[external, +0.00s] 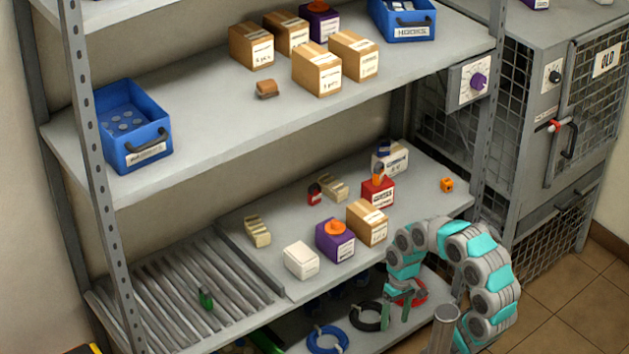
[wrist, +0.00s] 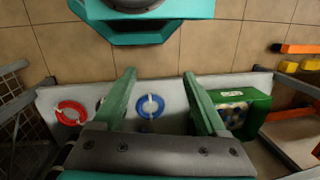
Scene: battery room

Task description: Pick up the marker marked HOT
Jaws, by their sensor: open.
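I cannot read the word HOT on anything in either view, so I cannot tell which thing is the marker. Small unlabelled candidates in the external view are a red piece (external: 314,193) and an orange block (external: 447,185) on the middle shelf, and a green piece (external: 206,299) on the slatted rack. My gripper (external: 397,312) hangs at the front of the lower shelving, beside the black ring. Its two green fingers are apart with nothing between them; the wrist view shows the same open gripper (wrist: 158,75).
The bottom shelf holds a blue ring (external: 327,339), a black ring (external: 368,315) and a red ring (wrist: 70,112). A green bin (wrist: 241,111) stands at right in the wrist view. Cartons, a purple box (external: 335,242) and a white box (external: 301,259) crowd the middle shelf (external: 420,205).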

